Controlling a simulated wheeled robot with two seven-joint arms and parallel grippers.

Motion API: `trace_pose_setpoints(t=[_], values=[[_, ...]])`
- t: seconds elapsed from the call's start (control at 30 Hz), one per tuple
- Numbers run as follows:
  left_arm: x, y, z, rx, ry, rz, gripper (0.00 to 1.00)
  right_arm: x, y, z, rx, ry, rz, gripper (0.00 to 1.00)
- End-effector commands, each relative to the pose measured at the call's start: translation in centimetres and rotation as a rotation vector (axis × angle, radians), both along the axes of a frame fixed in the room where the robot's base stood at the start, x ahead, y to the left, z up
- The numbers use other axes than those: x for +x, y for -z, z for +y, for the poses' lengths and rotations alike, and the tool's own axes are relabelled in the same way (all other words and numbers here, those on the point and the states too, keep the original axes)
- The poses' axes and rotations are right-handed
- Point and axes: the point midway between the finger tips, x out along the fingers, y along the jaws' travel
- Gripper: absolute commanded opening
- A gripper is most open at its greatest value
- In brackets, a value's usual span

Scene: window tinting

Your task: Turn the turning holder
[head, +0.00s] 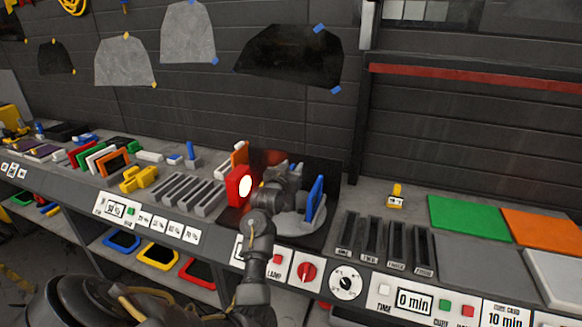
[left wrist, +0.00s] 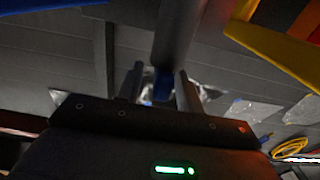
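The turning holder shows in the head view as a round grey plate (head: 290,222) on the bench, with an upright blue-framed piece (head: 316,200) at its right side. My left gripper (head: 291,176) is over the plate, beside the blue-framed piece, and my wrist hides part of the holder. In the left wrist view its two fingers (left wrist: 160,88) stand apart, with a dark post (left wrist: 178,35) and a small blue part (left wrist: 162,84) between them. A gap shows at the left finger; contact at the right finger is unclear. My right gripper is not seen.
A red lamp (head: 239,186) glows left of the plate. A dark panel (head: 325,180) stands behind it. Slotted grey racks (head: 190,192) and (head: 388,245) flank the holder. The bench front carries a red knob (head: 307,271) and a dial (head: 345,284). Green and orange sheets (head: 468,215) lie right.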

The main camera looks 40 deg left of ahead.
Motion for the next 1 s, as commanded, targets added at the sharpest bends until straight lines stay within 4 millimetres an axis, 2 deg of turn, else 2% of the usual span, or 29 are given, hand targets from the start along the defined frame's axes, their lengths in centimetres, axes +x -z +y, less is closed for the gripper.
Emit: trace_pose_setpoints(t=[0.13, 0.4, 1.0], values=[[-0.03, 0.01, 0.01, 0.0, 0.0, 0.0, 0.35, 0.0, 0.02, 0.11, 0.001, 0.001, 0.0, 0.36], [-0.06, 0.01, 0.02, 0.001, 0.0, 0.0, 0.0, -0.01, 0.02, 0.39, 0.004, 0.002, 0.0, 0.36], [-0.03, -0.03, -0.03, 0.0, -0.047, 0.0, 0.0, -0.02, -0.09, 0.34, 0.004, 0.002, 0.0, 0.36]])
